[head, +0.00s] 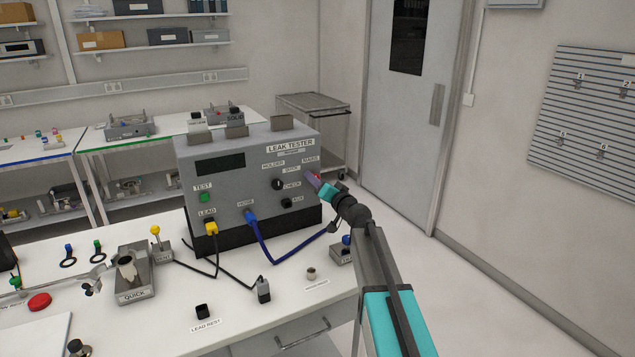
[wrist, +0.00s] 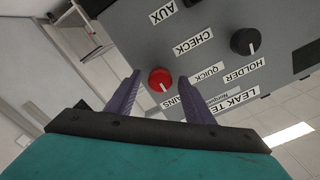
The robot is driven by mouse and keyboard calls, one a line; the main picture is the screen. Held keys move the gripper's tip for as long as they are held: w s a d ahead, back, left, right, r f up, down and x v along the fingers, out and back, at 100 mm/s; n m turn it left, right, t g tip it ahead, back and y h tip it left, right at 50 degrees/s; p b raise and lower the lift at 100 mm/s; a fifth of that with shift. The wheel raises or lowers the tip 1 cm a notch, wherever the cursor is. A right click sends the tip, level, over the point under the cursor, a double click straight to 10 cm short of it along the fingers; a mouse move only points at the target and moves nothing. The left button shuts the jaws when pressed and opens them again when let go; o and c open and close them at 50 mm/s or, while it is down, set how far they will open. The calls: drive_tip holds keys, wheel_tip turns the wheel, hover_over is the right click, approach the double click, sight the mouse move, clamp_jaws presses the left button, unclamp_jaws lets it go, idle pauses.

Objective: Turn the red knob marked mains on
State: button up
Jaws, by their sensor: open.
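The red mains knob (wrist: 160,80) sits on the grey front panel of the leak tester (head: 235,170), at the panel's upper right. In the wrist view the knob shows between and just beyond my gripper's two purple fingers, with a white pointer line on it. My gripper (head: 317,182) is open and empty, its fingers pointing at the panel on either side of the knob. I cannot tell whether a finger touches the knob. In the head view the gripper covers most of the knob. The mains label (head: 311,160) is above it.
A black holder knob (wrist: 245,41) is beside the red one. A blue hose (head: 262,245) and a yellow lead plug (head: 211,227) hang from the panel front. The bench front (head: 240,315) holds small parts.

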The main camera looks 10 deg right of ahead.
drive_tip(key=shift+c, duration=0.5)
drive_tip(key=c, duration=1)
drive_tip(key=shift+o, duration=0.3)
drive_tip(key=shift+f+m+b, duration=0.1)
drive_tip(key=shift+m+b, duration=0.3)
drive_tip(key=shift+b, duration=0.05)
drive_tip(key=m+b, duration=0.2)
drive_tip(key=m, duration=1.5)
drive_tip(key=shift+d+b, duration=0.2)
drive_tip(key=shift+b, duration=0.1)
